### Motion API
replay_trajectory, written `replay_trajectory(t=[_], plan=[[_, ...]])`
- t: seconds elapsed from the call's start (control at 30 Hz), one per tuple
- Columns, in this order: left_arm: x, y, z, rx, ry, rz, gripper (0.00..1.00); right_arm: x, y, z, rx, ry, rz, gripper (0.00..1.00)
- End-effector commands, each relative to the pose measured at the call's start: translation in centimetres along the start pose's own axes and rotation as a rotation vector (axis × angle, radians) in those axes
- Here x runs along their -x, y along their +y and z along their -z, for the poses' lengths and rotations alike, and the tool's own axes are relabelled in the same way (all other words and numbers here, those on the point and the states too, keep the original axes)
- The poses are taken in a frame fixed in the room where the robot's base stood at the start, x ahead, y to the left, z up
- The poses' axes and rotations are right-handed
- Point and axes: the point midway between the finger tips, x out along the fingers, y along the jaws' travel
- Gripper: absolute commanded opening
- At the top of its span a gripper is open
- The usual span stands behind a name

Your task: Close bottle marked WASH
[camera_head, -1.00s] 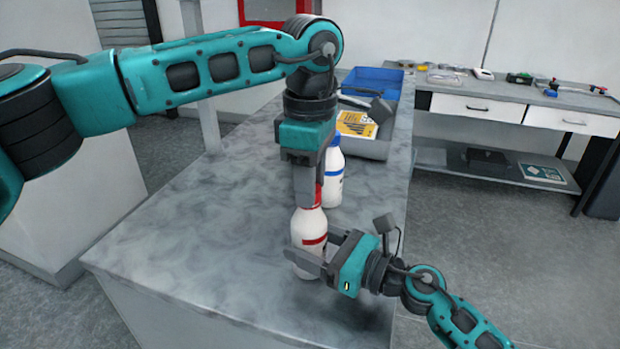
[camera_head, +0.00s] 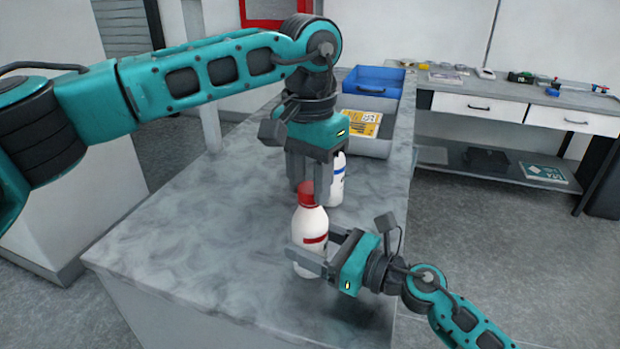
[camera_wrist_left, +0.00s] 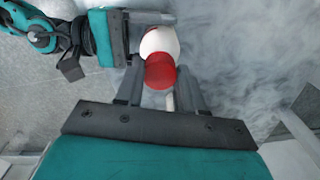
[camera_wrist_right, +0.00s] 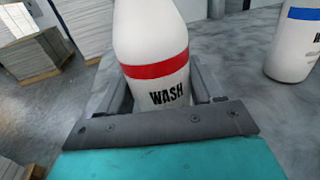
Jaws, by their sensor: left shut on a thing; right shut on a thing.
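The white WASH bottle (camera_head: 310,225) stands upright near the front of the grey counter, with a red band and a red cap (camera_head: 307,196) on top. Its WASH label reads clearly in the right wrist view (camera_wrist_right: 155,35). My right gripper (camera_head: 313,250) is shut on the bottle's body, low and from the right. My left gripper (camera_head: 306,188) points down from above and is shut on the red cap. In the left wrist view the cap (camera_wrist_left: 160,71) sits between the fingertips. Whether the cap is fully seated on the neck cannot be told.
A second white bottle with a blue band (camera_head: 337,182) stands just behind; it also shows in the right wrist view (camera_wrist_right: 297,42). A blue bin (camera_head: 372,80) and a grey bin with a yellow item (camera_head: 360,122) lie farther back. The counter's left side is clear.

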Motion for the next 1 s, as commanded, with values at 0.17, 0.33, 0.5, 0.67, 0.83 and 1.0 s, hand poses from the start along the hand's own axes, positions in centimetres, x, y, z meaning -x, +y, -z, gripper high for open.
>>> replay_trajectory(t=[0.17,0.33,0.5,0.67,0.83,1.0], plan=[[0.03,-0.03,-0.01,-0.219,0.0,-0.001,0.1,0.01,-0.03,0.04,-0.001,0.001,0.001,0.0],[0.03,-0.04,-0.01,-0.281,0.0,-0.001,0.1,0.01,-0.03,0.05,-0.001,0.001,0.001,0.0],[0.03,-0.03,-0.01,-0.28,0.0,-0.001,0.1,0.01,-0.04,0.05,-0.001,0.001,0.001,0.0],[0.02,-0.03,-0.01,-0.279,0.0,-0.001,0.48,0.02,-0.04,0.05,-0.001,0.001,0.001,0.0],[0.01,-0.04,0.0,-0.278,0.0,-0.001,0.64,0.01,-0.03,0.05,-0.001,0.001,0.001,0.0],[0.0,-0.04,0.0,-0.278,0.0,-0.001,0.64,0.01,-0.03,0.05,-0.001,0.001,0.001,0.0]])
